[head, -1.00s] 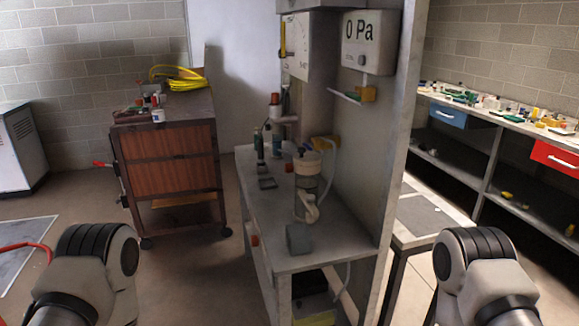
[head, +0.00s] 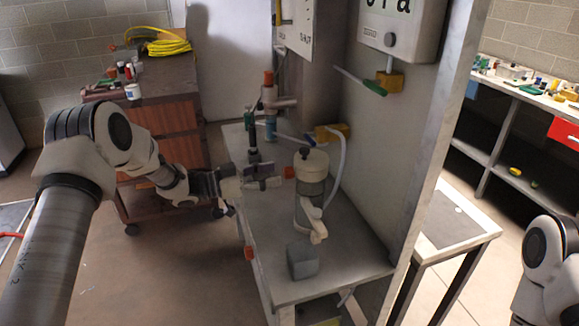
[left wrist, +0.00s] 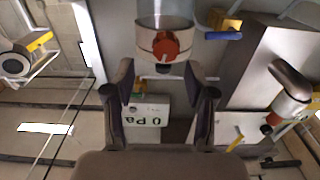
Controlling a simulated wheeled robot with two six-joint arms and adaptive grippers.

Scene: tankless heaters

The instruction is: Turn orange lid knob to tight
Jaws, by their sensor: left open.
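The orange lid knob (head: 289,172) sticks out from the left side of the cream lid (head: 311,160) of a clear canister (head: 310,205) standing upright on the grey bench. In the left wrist view the round orange knob (left wrist: 165,46) lies just beyond the fingertips, roughly centred between them. My left gripper (head: 268,177) is just left of the knob in the head view, pointing at it. In the left wrist view its fingers (left wrist: 160,82) are apart with nothing between them. The knob's tightness marking cannot be read. My right gripper is out of view; only its arm shows.
A grey block (head: 302,260) sits at the bench's front. A pale hose (head: 338,165) curves behind the canister. A stand with an orange-topped fitting (head: 268,95) rises behind my left gripper. A pressure display (head: 400,25) hangs on the panel to the right.

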